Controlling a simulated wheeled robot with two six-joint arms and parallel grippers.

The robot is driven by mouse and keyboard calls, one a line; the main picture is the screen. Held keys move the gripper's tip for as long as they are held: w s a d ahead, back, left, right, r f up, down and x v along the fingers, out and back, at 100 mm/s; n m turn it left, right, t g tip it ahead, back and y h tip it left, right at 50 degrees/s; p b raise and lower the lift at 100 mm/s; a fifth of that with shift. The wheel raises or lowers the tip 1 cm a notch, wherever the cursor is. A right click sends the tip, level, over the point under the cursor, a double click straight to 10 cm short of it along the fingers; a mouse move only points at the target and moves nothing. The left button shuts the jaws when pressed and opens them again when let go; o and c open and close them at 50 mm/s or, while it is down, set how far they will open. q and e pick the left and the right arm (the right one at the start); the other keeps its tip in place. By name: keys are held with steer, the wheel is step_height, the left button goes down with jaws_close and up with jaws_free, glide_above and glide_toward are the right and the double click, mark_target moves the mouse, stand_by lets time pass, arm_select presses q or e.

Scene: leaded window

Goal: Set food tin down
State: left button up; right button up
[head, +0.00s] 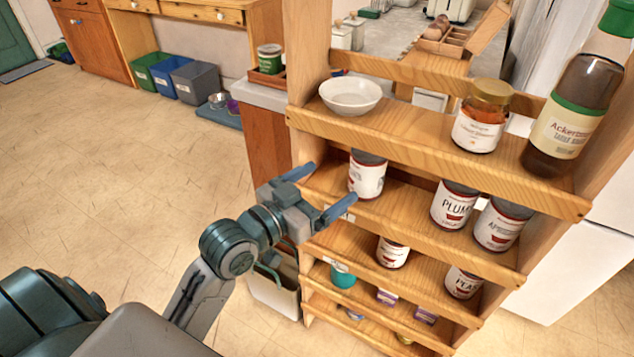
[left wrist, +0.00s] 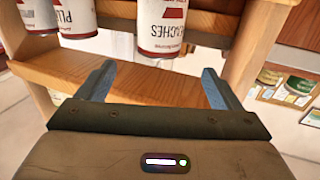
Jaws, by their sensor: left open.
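The food tin (head: 367,177), white-labelled with a dark red band and a grey lid, stands upright at the left end of the second shelf (head: 408,213). In the left wrist view the picture is upside down and the tin (left wrist: 162,28) reads "PEACHES". My left gripper (head: 332,185) is open in front of this tin, with blue-grey fingers spread and nothing between them. The left wrist view shows a gap between the fingertips (left wrist: 158,78) and the tin. My right gripper is not in view.
A plum tin (head: 454,206) and another tin (head: 502,225) stand farther right on the same shelf. The board above holds a white bowl (head: 350,96), an orange jar (head: 482,118) and a dark bottle (head: 570,115). Lower shelves hold more tins (head: 392,253). Floor at left is clear.

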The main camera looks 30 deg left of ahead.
arm_select(q)
steer(key=s+a+f+n+g+y, duration=0.1)
steer(key=s+f+g+y, duration=0.1)
steer(key=f, duration=0.5)
steer(key=s+a+f+g+y, duration=0.1)
steer(key=s+a+f+g, duration=0.15)
steer(key=f, duration=0.45)
steer(key=s+f+n+g+y, duration=0.1)
steer(key=s+f+g+y, duration=0.15)
steer(key=f, duration=0.35)
steer(key=s+a+f+n+g+y, duration=0.1)
steer(key=s+a+f+g, duration=0.2)
steer(key=s+f, duration=0.9)
steer(key=g, duration=0.3)
steer(key=shift+g+y+p, duration=0.35)
steer(key=shift+g+p, duration=0.05)
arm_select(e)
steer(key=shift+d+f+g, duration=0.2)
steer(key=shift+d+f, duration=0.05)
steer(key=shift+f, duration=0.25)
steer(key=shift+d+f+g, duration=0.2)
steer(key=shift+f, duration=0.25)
